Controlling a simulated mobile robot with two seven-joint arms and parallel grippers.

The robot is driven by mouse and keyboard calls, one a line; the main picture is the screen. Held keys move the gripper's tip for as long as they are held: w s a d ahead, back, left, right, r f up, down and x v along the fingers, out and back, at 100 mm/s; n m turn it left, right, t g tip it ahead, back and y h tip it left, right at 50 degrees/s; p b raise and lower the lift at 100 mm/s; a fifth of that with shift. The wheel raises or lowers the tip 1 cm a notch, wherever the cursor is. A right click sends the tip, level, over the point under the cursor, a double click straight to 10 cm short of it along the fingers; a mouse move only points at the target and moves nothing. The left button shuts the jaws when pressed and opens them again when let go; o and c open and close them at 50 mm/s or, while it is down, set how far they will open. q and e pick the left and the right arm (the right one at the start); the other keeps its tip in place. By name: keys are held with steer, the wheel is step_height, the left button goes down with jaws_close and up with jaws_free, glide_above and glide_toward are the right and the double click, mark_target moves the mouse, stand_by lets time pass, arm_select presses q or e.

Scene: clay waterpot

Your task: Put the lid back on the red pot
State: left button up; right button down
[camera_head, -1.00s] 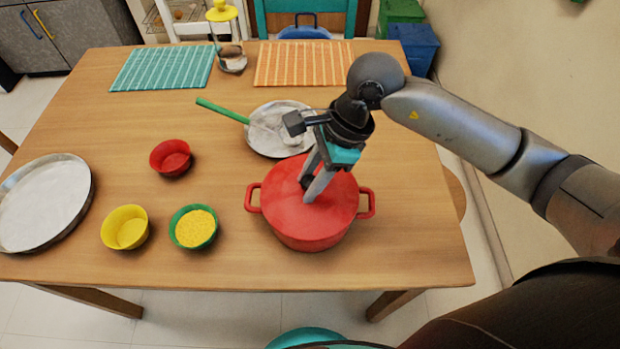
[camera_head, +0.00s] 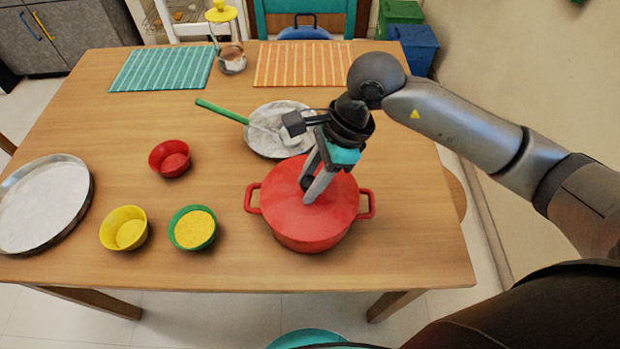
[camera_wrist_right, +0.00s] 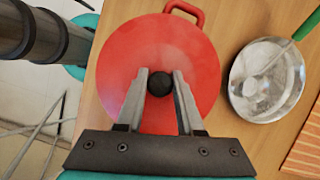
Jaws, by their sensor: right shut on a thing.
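The red pot (camera_head: 312,238) stands on the wooden table with a handle on each side. Its red lid (camera_head: 285,210) lies over the pot's top and appears level with the rim; whether it is fully seated I cannot tell. My right gripper (camera_head: 309,190) comes down from above and is shut on the lid's dark knob. In the right wrist view the black knob (camera_wrist_right: 160,84) sits between the two fingertips (camera_wrist_right: 160,82), with the red lid (camera_wrist_right: 180,45) around it. My left gripper is not in view.
A metal plate (camera_head: 262,149) with a green-handled utensil (camera_head: 220,112) lies just behind the pot. Red (camera_head: 170,160), yellow (camera_head: 122,232) and green (camera_head: 192,230) bowls stand to the left, with a large round tray (camera_head: 45,200) beyond. Two placemats lie at the back.

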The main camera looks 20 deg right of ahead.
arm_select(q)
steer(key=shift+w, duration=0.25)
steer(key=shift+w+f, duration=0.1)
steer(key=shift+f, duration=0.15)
arm_select(e)
steer(key=shift+f, duration=0.15)
arm_select(q)
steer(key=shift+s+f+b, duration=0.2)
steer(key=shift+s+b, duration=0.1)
steer(key=shift+b, duration=0.25)
arm_select(e)
steer(key=shift+d, duration=0.1)
stand_by(0.4)
jaws_free()
steer(key=shift+f, duration=0.1)
stand_by(0.4)
